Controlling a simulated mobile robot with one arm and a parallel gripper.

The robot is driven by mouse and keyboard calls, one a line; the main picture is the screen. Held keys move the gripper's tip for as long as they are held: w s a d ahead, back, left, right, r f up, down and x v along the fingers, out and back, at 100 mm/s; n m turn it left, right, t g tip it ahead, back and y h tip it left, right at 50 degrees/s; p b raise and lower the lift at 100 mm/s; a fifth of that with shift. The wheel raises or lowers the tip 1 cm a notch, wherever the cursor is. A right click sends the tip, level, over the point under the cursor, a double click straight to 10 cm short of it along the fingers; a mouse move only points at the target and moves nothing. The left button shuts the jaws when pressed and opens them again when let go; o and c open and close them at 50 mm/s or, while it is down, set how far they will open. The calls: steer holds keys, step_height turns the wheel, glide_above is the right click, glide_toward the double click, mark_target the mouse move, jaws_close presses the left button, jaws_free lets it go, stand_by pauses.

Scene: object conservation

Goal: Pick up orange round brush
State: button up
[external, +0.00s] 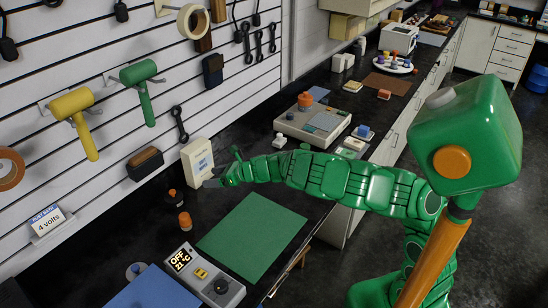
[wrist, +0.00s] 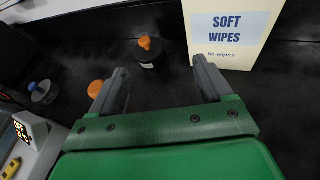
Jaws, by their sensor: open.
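Two small orange-topped items stand on the black counter. One has an orange knob on a dark base (wrist: 148,48); it shows in the external view (external: 172,195) near the wall. The other looks more fully orange (wrist: 95,90), partly hidden by my left finger in the wrist view; it also shows in the external view (external: 185,220). I cannot tell for certain which is the orange round brush. My gripper (wrist: 160,72) is open and empty, above the counter; the knob on the dark base shows beyond and between its fingertips. In the external view my gripper (external: 226,170) is beside the wipes box.
A white soft wipes box (wrist: 226,32) stands close by my right finger. A blue-knobbed item (wrist: 42,92) and a device with a display (external: 203,277) are to the left in the wrist view. A green mat (external: 252,235) lies clear. Tools hang on the wall.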

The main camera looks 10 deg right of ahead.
mark_target(180, 220)
steer(key=s+a+f+n+g, duration=0.1)
steer(key=s+a+f+n, duration=0.1)
steer(key=s, duration=0.2)
steer(key=s+a+f+n+g, duration=0.1)
steer(key=s+a+f+g, duration=0.1)
steer(key=s, duration=0.1)
steer(key=s+a+f+n+g, duration=0.2)
steer(key=s+a, duration=0.1)
steer(key=s, duration=0.1)
steer(key=shift+s+f+n+y, duration=0.25)
steer(key=shift+s+n+y, duration=0.05)
steer(key=shift+s, duration=0.05)
steer(key=shift+w+x, duration=0.15)
steer(key=shift+x, duration=1.7)
steer(key=shift+w+x, duration=0.2)
steer(key=shift+x, duration=1.65)
steer(key=shift+r, duration=0.1)
steer(key=c, duration=1.1)
steer(key=shift+o, duration=0.2)
